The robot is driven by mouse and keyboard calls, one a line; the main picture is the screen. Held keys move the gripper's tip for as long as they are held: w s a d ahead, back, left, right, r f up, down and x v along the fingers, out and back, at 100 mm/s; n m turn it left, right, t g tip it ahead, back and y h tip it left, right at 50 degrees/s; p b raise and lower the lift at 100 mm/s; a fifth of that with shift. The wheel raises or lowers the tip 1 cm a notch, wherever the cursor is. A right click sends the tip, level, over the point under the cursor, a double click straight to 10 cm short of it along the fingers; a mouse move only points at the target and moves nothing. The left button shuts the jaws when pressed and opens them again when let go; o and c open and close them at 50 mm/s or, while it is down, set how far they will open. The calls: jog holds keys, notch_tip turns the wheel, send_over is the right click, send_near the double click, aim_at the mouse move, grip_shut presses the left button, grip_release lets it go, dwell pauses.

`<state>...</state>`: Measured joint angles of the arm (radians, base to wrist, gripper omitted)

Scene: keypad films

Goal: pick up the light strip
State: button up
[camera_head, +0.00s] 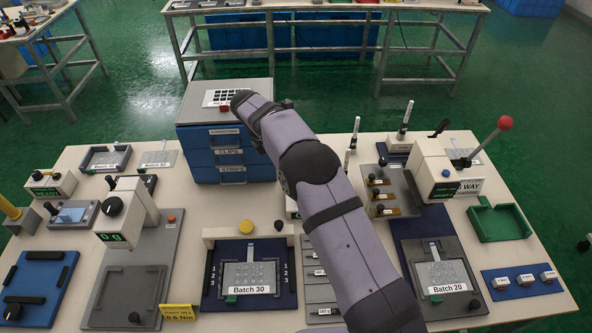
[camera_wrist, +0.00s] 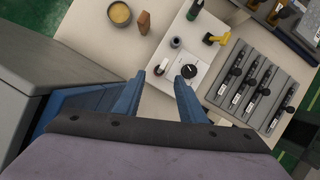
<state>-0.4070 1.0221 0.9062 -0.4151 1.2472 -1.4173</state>
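I cannot tell for certain which thing is the light strip. A cream bar (camera_head: 248,231) with a yellow button stands along the back of the dark blue fixture (camera_head: 207,288). This fixture holds a clear film (camera_head: 250,272) labelled Batch 30. Another film (camera_head: 441,271), labelled Batch 20, lies in the fixture at right. In the wrist view my gripper (camera_wrist: 159,77) is open, its two blue fingers apart with nothing held. It is above the table beside the drawer cabinet; a white plate with a black dial (camera_wrist: 195,79) shows below and beyond the fingertips. The head view hides my gripper behind my arm.
The blue drawer cabinet (camera_head: 204,150) stands at the back of the table. A grey rack (camera_wrist: 256,92) with several dark labelled tools, a round tan bowl (camera_wrist: 119,14) and a brown block (camera_wrist: 144,22) lie around my gripper. A red-knobbed lever (camera_head: 505,123) rises at right.

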jog(key=shift+d+p+x, duration=0.2)
jog(key=shift+p+x, duration=1.2)
jog(key=shift+x, duration=0.8)
jog(key=shift+w+d+f, duration=0.1)
jog(key=shift+w+f, duration=0.1)
jog(key=shift+f, duration=0.1)
grip_shut()
